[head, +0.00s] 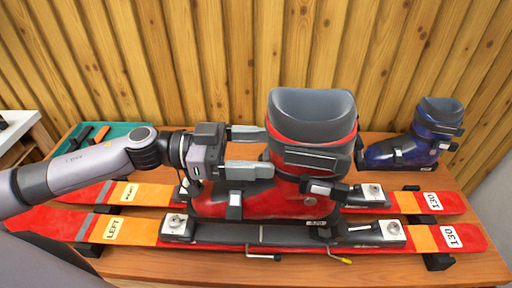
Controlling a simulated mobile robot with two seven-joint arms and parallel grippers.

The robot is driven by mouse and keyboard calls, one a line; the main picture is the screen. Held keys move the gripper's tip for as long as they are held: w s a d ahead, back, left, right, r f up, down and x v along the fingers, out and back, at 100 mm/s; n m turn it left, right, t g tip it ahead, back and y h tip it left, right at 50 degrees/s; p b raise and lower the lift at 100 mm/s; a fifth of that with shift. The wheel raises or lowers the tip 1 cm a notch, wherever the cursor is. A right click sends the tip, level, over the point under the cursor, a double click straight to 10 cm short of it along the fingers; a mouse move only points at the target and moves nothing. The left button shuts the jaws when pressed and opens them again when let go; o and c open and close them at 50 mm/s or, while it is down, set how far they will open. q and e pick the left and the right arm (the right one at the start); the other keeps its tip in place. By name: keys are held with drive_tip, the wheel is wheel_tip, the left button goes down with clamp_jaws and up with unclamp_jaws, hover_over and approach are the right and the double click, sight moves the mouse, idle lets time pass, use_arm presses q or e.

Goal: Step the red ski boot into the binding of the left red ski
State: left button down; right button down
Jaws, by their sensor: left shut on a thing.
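The red ski boot (290,206) with its dark grey cuff is upright, toe to the left. My left gripper (262,152) is shut on the boot's front side. The left red ski (75,224), labelled LEFT, lies nearest, with a toe piece (178,227) and a heel piece (391,231). The boot shows just behind and above the bare plate between these pieces; whether its sole touches anything cannot be told. It hides the middle of the other red ski (450,202) behind. My right gripper is not in view.
A blue ski boot (396,153) stands at the back right of the wooden bench (190,265). A plank wall closes the back.

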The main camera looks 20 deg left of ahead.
use_arm(q)
drive_tip(key=shift+f+b, duration=1.6)
drive_tip(key=shift+b, duration=0.5)
drive_tip(key=shift+f, duration=1.55)
drive_tip(key=shift+p, duration=0.3)
